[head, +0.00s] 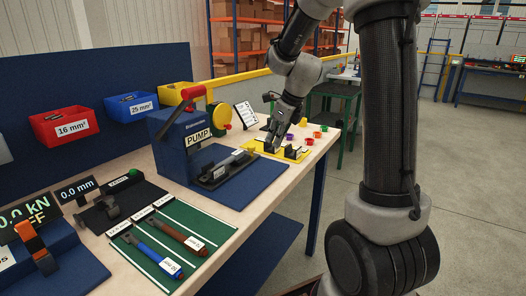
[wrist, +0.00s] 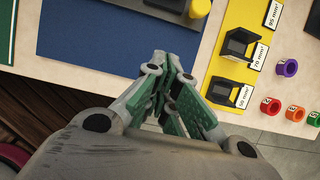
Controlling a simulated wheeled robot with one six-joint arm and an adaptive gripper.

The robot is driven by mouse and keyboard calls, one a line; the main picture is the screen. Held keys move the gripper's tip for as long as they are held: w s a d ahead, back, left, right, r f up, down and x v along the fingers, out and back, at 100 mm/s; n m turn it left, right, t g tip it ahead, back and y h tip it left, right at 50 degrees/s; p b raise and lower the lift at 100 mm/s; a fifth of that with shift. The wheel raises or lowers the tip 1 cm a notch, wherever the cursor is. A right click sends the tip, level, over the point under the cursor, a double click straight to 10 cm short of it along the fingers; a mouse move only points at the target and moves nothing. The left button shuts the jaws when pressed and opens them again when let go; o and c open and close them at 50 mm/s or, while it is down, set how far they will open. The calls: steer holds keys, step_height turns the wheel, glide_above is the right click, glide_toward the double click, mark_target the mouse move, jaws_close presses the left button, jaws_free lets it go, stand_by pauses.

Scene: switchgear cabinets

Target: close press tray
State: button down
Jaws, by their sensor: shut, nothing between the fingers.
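The blue press (head: 185,140) marked PUMP stands on the workbench, with a red-handled lever on top and a yellow round part at its side. A dark grey tray-like part (head: 224,168) sticks out from its front over the blue base plate (head: 245,182). In the wrist view the base plate (wrist: 95,45) fills the upper left, and a grey part with a yellow end (wrist: 185,10) shows at the top edge. My gripper (head: 270,147) is shut and empty, beyond the tray and near the yellow holder; its fingers (wrist: 172,62) show in the wrist view.
A yellow holder (head: 293,155) with black slots, labelled 50, 70 and 95 mm² in the wrist view, lies right of the press. Coloured rings (wrist: 287,68) lie beside it. A green mat (head: 200,222) with two tools lies at the front. Bins (head: 65,125) hang behind.

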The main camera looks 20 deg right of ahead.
mark_target(252, 165)
steer(key=x, duration=1)
steer(key=shift+w+a+f, duration=0.1)
steer(key=shift+f, duration=0.05)
steer(key=shift+w+a, duration=0.35)
steer(key=shift+w, duration=0.2)
steer(key=shift+w+a, duration=0.35)
steer(key=shift+w, duration=0.15)
steer(key=shift+w+a, duration=0.3)
steer(key=shift+w, duration=0.15)
steer(key=w+a, duration=0.1)
steer(key=w, duration=0.1)
steer(key=w+a, duration=0.2)
steer(key=w, duration=0.1)
steer(key=w+a, duration=0.2)
steer(key=shift+w+a, duration=0.1)
steer(key=shift+w, duration=0.3)
steer(key=shift+w+a+r, duration=0.2)
steer(key=shift+w+r, duration=0.05)
steer(key=shift+w, duration=0.1)
